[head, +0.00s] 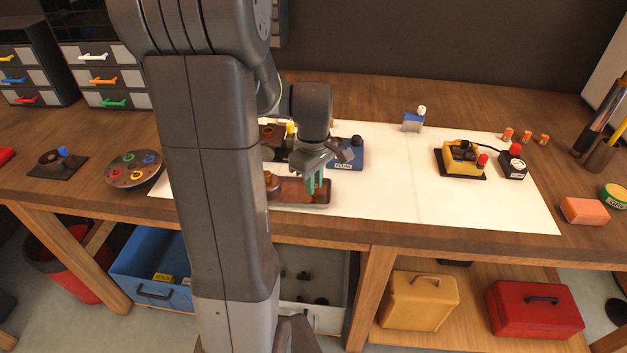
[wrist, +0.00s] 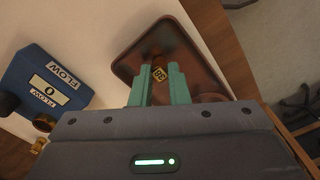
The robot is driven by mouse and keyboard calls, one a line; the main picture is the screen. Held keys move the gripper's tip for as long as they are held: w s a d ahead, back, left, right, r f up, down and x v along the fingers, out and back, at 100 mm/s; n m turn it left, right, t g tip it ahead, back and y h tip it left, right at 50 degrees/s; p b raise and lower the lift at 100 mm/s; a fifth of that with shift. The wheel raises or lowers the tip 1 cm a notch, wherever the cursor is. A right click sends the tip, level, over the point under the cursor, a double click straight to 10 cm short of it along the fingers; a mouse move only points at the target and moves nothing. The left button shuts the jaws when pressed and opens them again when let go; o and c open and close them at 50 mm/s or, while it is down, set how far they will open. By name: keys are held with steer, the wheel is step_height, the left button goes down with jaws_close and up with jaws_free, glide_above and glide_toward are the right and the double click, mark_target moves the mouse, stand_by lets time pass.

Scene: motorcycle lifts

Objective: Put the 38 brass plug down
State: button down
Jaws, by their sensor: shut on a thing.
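The 38 brass plug (wrist: 158,74) shows in the wrist view as a small brass piece marked 38, between the green fingertips of my gripper (wrist: 159,80). My gripper is shut on it. Behind the plug is a brown tray (wrist: 128,66); I cannot tell whether the plug touches it. In the head view my gripper (head: 316,183) points down over the brown tray (head: 302,197) near the front of the white mat. The plug is hidden there.
A blue FLOW device (wrist: 42,85) stands left of the tray in the wrist view. The white mat (head: 400,200) is bare right of the tray. Farther right stand a yellow device (head: 460,155) and a black box with a red button (head: 514,163). The bench's front edge is close to the tray.

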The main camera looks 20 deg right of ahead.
steer(key=shift+f, duration=0.2)
steer(key=c, duration=1.4)
jaws_free()
steer(key=shift+r, duration=0.1)
steer(key=shift+r, duration=0.1)
step_height(320, 180, up, 12)
steer(key=shift+r, duration=0.1)
steer(key=shift+f, duration=4.35)
